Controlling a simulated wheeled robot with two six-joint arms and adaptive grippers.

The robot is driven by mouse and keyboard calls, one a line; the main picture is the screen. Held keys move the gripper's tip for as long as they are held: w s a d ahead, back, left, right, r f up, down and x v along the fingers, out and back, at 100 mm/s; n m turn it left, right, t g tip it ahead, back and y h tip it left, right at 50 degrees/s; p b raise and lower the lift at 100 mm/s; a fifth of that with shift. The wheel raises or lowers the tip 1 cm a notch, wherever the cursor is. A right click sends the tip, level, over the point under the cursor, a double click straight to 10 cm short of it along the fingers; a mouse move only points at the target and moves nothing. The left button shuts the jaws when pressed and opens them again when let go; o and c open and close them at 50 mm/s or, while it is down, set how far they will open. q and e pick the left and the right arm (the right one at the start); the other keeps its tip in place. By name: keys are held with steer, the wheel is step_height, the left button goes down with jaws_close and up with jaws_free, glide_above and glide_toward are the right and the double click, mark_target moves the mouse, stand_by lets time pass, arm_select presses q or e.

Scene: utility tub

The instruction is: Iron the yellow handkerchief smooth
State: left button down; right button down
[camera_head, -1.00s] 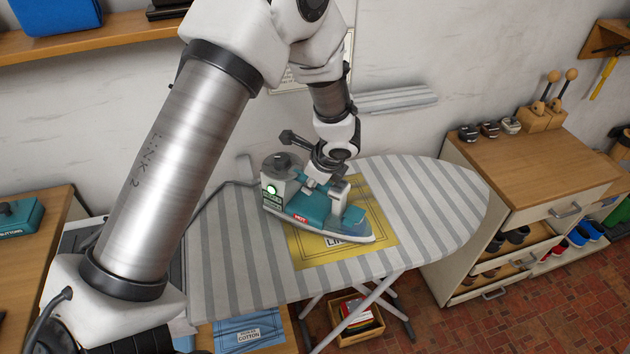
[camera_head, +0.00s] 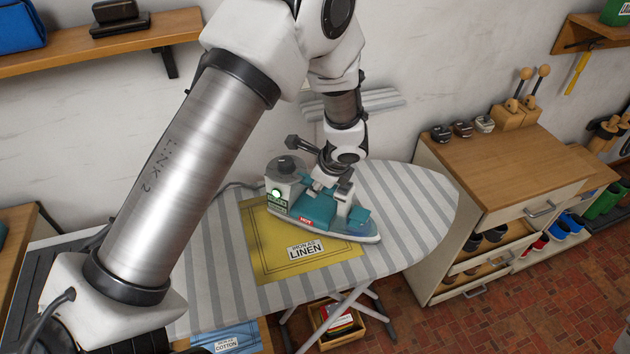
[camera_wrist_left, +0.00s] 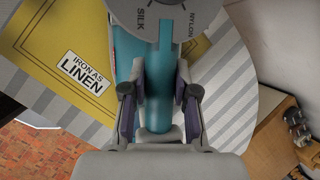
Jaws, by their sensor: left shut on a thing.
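The yellow handkerchief (camera_head: 270,250) lies flat on the striped ironing board (camera_head: 420,205), with a label reading "IRON AS LINEN"; it also shows in the left wrist view (camera_wrist_left: 45,40). The teal and white iron (camera_head: 310,212) sits over the handkerchief's far right part, with a red "HOT" mark and a lit green light. My left gripper (camera_head: 335,185) is shut on the iron's teal handle (camera_wrist_left: 157,95), which shows between its fingers in the left wrist view (camera_wrist_left: 158,110). The iron's dial (camera_wrist_left: 165,15) shows "SILK" and "NYLON". The cloth under the iron is hidden. My right gripper is not in view.
A wooden cabinet (camera_head: 510,165) with shoes on its shelves stands just right of the board. A blue cloth labelled cotton (camera_head: 228,340) lies below the board's front edge. A wooden box (camera_head: 335,325) stands under the board. A wall shelf (camera_head: 100,38) is at upper left.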

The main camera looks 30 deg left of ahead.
arm_select(q)
step_height(320, 180, up, 7)
steer(key=p, duration=0.5)
steer(key=shift+s+f, duration=0.1)
steer(key=shift+f, duration=0.1)
steer(key=shift+w+r+p, duration=0.2)
steer(key=shift+r+p, duration=0.4)
steer(key=shift+p, duration=0.1)
steer(key=shift+r, duration=0.2)
steer(key=shift+s, duration=0.1)
